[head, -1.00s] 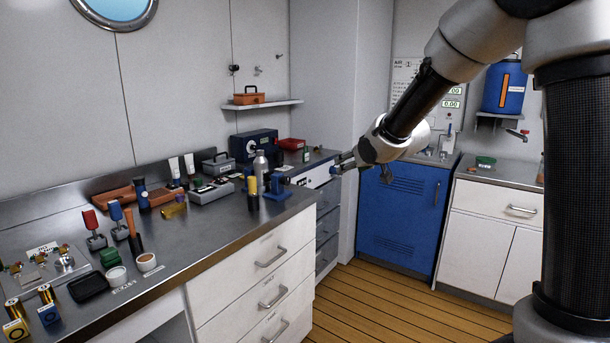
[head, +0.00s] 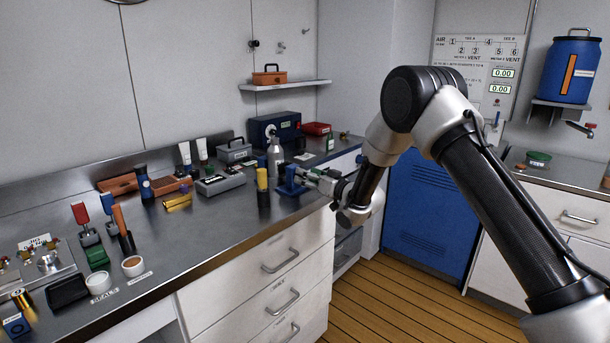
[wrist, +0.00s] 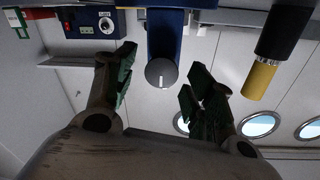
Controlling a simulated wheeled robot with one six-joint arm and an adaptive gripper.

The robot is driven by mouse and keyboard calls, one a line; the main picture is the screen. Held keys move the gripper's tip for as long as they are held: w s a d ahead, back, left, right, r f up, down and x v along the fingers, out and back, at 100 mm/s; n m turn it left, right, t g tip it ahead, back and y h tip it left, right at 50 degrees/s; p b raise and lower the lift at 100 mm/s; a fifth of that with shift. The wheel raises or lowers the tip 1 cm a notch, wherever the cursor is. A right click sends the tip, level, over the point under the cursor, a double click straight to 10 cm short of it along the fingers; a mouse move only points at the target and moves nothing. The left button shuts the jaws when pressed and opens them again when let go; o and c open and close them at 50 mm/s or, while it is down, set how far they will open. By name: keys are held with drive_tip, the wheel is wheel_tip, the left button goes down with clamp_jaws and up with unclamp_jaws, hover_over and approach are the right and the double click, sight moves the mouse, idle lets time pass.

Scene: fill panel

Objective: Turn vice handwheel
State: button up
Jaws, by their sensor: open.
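The blue vice (head: 290,182) stands near the front right of the steel workbench (head: 215,225). It is also at top centre in the wrist view (wrist: 166,32). Its handwheel (wrist: 162,72), a grey disc with a pale mark, faces the wrist camera. My gripper (head: 316,179) is just right of the vice in the head view. In the wrist view my gripper (wrist: 161,76) is open, with dark green fingers on the left and right of the handwheel. I see gaps between fingers and wheel; contact is not visible. The wheel is hard to make out in the head view.
A yellow and black cylinder (head: 263,187) stands close beside the vice, also at right in the wrist view (wrist: 262,75). A silver bottle (head: 275,160) and a blue box with a dial (head: 277,130) stand behind. Drawers (head: 270,265) lie below.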

drive_tip(key=shift+x, duration=1.2)
drive_tip(key=shift+c, duration=0.4)
drive_tip(key=c, duration=0.9)
drive_tip(key=shift+c, duration=0.2)
